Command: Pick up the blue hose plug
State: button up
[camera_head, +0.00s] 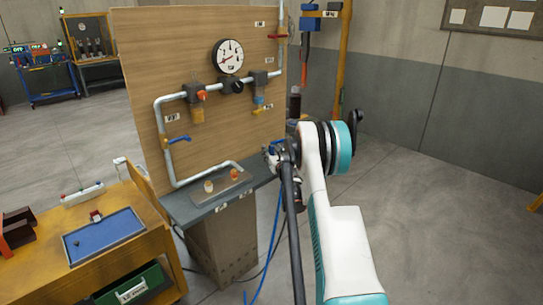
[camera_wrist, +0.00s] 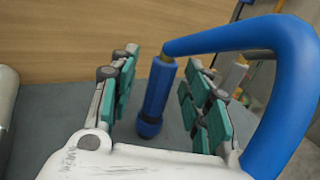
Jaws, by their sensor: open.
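The blue hose plug (camera_wrist: 155,95) shows in the wrist view as a blue cylinder with a wider dark-blue collar at its lower end. It lies between the two green-padded fingers of my gripper (camera_wrist: 163,62), which are open, with a visible gap on both sides. A thick blue hose (camera_wrist: 290,60) passes close to the plug's upper end and curves down the right side; I cannot tell whether they join. In the head view my gripper (camera_head: 272,153) is at the right end of the bench's grey shelf, and the plug is too small or hidden to make out.
The wooden panel (camera_head: 150,60) with pipes and a gauge (camera_head: 228,56) rises behind the grey shelf (camera_head: 205,208). A metal plate (camera_head: 222,186) with small fittings lies on the shelf. A blue hose (camera_head: 268,255) hangs below my gripper. An orange cart (camera_head: 150,240) stands at left.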

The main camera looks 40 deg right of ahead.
jog(key=shift+w+d, duration=0.1)
jog(key=shift+w, duration=0.1)
grip_shut()
jog(key=shift+r, duration=0.1)
notch_tip(320, 180, up, 20)
jog(key=p, duration=0.6)
dwell(0.3)
jog(key=shift+r+p, duration=0.8)
jog(key=shift+r, duration=0.95)
